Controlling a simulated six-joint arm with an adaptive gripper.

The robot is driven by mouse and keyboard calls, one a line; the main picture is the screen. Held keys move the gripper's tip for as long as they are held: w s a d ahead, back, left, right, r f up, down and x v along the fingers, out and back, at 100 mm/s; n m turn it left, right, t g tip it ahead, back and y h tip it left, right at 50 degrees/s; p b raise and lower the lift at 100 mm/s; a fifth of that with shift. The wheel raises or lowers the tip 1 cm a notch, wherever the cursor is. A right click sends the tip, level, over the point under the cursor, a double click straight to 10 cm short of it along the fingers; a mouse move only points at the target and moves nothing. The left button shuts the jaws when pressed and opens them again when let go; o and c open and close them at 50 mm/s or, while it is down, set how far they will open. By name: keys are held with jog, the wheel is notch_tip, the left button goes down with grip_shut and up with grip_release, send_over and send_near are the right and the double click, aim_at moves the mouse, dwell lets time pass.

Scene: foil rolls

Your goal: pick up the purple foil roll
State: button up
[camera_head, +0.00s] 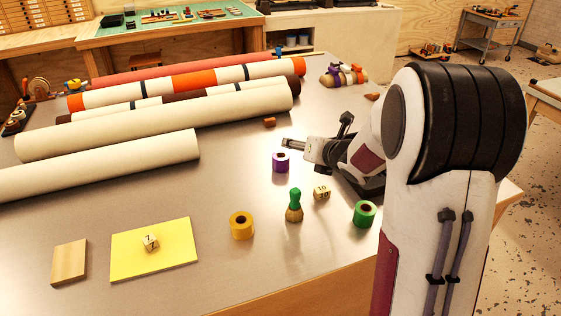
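The purple foil roll (281,162) stands on the metal tabletop, its pale core hole facing up. My gripper (317,131) is just right of it and slightly farther back, low over the table. Its two fingers are spread wide, one pointing left and one pointing up, with nothing between them. The left finger ends near the back of the purple roll; I cannot tell how far apart they are. A yellow-orange foil roll (241,226) and a green foil roll (365,214) stand nearer the front.
A green-topped peg figure (294,205) and a numbered wooden block (322,192) stand between the rolls. A yellow pad (152,262) with a numbered cube and a wooden block (69,262) lie front left. Long cream rolls (160,125) fill the back left.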

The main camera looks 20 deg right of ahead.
aim_at(287, 161)
jog(key=f+n+y, duration=0.1)
jog(key=f+n, duration=0.1)
jog(key=w+f+n+y, duration=0.1)
jog(key=f+n, duration=0.1)
jog(key=f+n+y, duration=0.1)
jog(key=f+n, duration=0.1)
jog(key=shift+w+a+f+n, duration=0.2)
jog(key=shift+w+n, duration=0.15)
jog(key=shift+n, duration=0.05)
jog(key=shift+a+f+n+y, duration=0.25)
jog(key=shift+f+n+y, duration=0.3)
jog(key=shift+n, duration=0.25)
jog(key=shift+x, duration=1.3)
jog(key=shift+w, duration=0.1)
jog(key=shift+x, duration=2.5)
jog(key=shift+w+d+r, duration=0.1)
jog(key=shift+d+r, duration=0.1)
jog(key=c, duration=1.3)
